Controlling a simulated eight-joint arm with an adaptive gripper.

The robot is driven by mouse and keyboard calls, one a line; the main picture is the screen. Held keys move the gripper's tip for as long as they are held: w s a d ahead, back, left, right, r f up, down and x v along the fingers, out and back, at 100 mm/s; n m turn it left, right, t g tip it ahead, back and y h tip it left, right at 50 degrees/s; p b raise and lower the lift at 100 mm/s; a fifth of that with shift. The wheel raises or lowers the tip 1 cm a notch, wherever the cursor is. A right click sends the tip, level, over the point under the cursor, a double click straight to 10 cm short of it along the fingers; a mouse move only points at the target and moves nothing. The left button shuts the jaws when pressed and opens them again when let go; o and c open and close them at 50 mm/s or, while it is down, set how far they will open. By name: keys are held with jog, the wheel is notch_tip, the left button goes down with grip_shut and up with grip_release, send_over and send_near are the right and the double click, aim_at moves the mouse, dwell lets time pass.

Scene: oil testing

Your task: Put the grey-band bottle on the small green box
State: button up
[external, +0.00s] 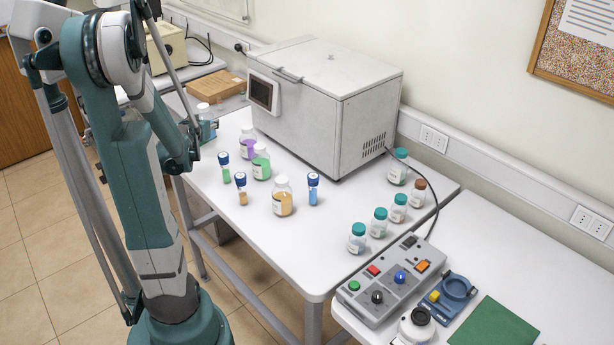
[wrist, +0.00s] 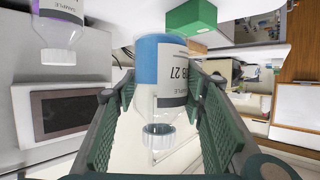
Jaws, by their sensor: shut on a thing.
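My gripper (wrist: 163,98) is shut around a clear bottle (wrist: 160,105) with a white cap, blue contents and a white and grey label. I take it as the grey-band bottle. The wrist picture is upside down, so its cap points down there. In the external view the held bottle (external: 207,128) is upright by the table's far-left edge, and my arm hides most of the gripper. A small green box (wrist: 191,17) stands apart from the bottle on the white surface in the wrist view. I cannot find this box in the external view. The height of the bottle above the table is unclear.
A large grey instrument (external: 320,100) with a screen stands at the table's back. A purple bottle (external: 248,142), green bottle (external: 261,162), orange bottle (external: 283,196) and blue-capped vials stand before it.

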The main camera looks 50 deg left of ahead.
jog(key=w+a+r+m+p, duration=0.1)
jog(key=w+a+r+p, duration=0.3)
jog(key=w+a+p, duration=0.25)
jog(key=s+a+p, duration=0.1)
jog(key=a+p, duration=0.4)
jog(key=a, duration=0.1)
jog(key=shift+s+r+n+h, duration=0.3)
jog(key=shift+s+r, duration=0.05)
jog(key=shift+d, duration=0.1)
notch_tip(320, 180, down, 6)
jog(key=b, duration=0.2)
jog(key=shift+f+b, duration=0.15)
jog(key=shift+b, duration=0.15)
jog(key=shift+f+b, duration=0.85)
jog(key=shift+f, duration=1)
jog(key=shift+f, duration=0.15)
jog(key=o, duration=1.1)
